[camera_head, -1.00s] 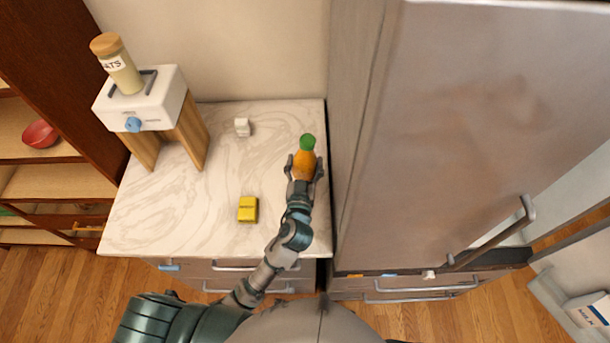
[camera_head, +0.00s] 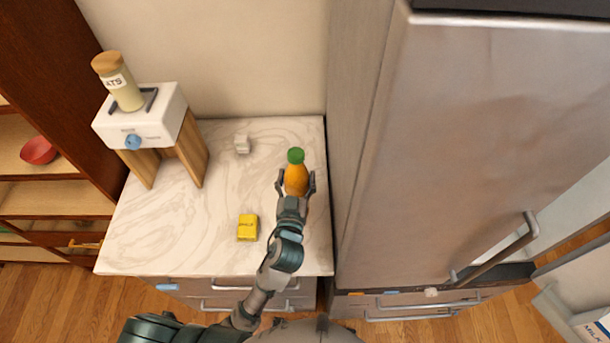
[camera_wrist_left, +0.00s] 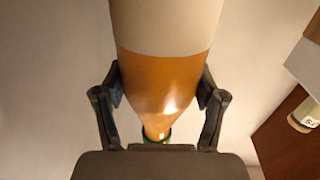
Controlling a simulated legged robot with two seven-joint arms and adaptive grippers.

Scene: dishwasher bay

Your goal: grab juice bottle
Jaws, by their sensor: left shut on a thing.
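The juice bottle (camera_head: 296,177) is orange with a green cap and is near the right side of the marble counter, close to the fridge. My left gripper (camera_head: 296,186) is shut on it, with one finger on each side. In the left wrist view the bottle (camera_wrist_left: 160,82) fills the middle, with a pale band and an orange body, between the fingers of the left gripper (camera_wrist_left: 160,104). The bottle's base is hidden in the head view, so I cannot tell whether it touches the counter. My right gripper is not in view.
A white scale-like appliance (camera_head: 145,120) on wooden legs bears an oats jar (camera_head: 120,84). The tall metal fridge (camera_head: 440,150) closes off the right side.

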